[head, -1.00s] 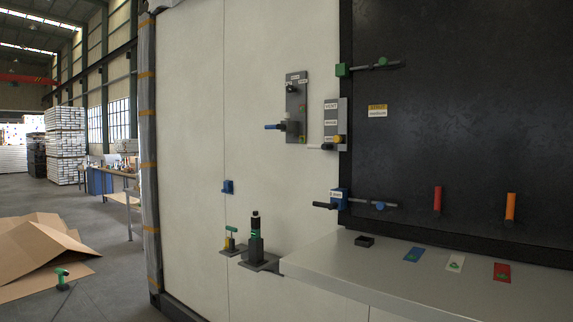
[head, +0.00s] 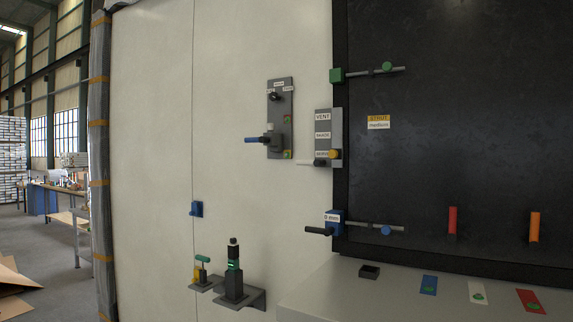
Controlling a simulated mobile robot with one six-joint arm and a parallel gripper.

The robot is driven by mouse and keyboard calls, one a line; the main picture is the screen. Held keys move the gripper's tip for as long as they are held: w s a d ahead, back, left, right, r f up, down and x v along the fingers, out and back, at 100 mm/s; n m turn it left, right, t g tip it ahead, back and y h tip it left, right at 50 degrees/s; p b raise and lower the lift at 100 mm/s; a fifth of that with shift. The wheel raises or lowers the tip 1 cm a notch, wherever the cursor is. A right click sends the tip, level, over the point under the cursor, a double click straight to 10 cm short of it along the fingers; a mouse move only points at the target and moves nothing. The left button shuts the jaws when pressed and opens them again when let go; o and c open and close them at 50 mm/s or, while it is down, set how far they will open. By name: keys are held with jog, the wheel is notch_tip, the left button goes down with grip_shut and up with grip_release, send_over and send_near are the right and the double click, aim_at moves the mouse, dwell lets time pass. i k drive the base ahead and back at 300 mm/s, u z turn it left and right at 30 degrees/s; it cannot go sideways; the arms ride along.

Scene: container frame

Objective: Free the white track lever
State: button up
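The white lever (head: 305,163) sticks out to the left from the lower part of a grey plate (head: 337,130) marked VENT. The plate is mounted beside the left edge of the dark panel. A yellow knob (head: 333,154) sits at the lever's right end. Smaller labels on the plate are hard to read. My gripper is not in view.
A grey plate (head: 273,95) with a blue-handled lever (head: 252,140) is to the left. A black-handled lever on a blue block (head: 333,222) is below. A grey ledge (head: 330,292) juts out under the dark panel (head: 450,130). A bracket holds a dark upright device (head: 234,272).

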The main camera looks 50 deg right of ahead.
aim_at(319, 162)
jog(key=u, duration=0.2)
jog(key=i, duration=0.85)
jog(key=u, duration=0.15)
